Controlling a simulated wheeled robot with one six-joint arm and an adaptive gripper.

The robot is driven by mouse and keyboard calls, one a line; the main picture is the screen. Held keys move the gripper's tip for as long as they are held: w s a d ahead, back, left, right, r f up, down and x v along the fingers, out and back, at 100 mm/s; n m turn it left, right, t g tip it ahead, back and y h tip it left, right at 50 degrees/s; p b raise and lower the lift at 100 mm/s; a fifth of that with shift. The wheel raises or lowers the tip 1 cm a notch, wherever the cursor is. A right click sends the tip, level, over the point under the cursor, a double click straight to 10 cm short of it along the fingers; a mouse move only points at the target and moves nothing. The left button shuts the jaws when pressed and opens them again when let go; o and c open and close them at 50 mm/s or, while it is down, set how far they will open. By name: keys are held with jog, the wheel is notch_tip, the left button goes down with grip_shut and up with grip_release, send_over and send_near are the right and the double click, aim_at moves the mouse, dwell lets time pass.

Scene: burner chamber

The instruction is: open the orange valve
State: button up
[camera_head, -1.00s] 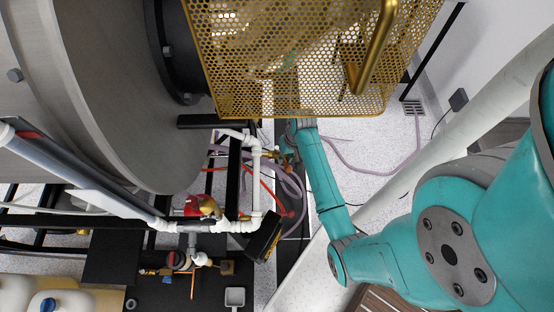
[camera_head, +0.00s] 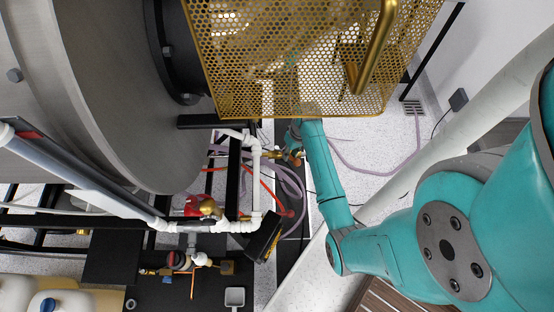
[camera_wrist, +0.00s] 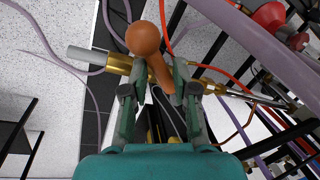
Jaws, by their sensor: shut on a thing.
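The orange valve handle (camera_wrist: 144,40) is a lever with a round knob end, in the upper middle of the wrist view. It sits on a brass valve body (camera_wrist: 117,63) with a grey pipe end at its left. My gripper (camera_wrist: 160,72) has its two fingers on either side of the lever, shut on it below the knob. In the head view my gripper (camera_head: 291,138) is small beside the white pipes, and its fingers are hard to make out. A small orange patch of the valve handle (camera_head: 297,154) shows there.
A perforated gold guard (camera_head: 290,60) hangs over my wrist. White pipes (camera_head: 256,180), a red-and-gold fitting (camera_head: 205,207) and a black frame lie to the left. Purple hoses (camera_wrist: 275,55) run close by in the wrist view. Speckled floor is open at the right.

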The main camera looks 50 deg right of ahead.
jog(key=shift+w+d+r, duration=0.15)
jog(key=shift+d, duration=0.15)
jog(key=shift+o, duration=0.8)
jog(key=shift+w+d+n, duration=0.15)
jog(key=shift+d+n, duration=0.5)
jog(key=shift+w+d+n, duration=0.15)
jog(key=shift+d+n, duration=0.45)
jog(key=shift+n, duration=0.05)
jog(key=shift+o, duration=0.5)
jog(key=shift+w+d+n+g, duration=0.3)
jog(key=shift+w+d+n, duration=0.2)
jog(key=shift+d+n, duration=0.25)
jog(key=o, duration=1.3)
jog(key=shift+a, duration=0.1)
jog(key=shift+c, duration=0.2)
jog(key=shift+o, duration=0.2)
jog(key=shift+s+a, duration=0.1)
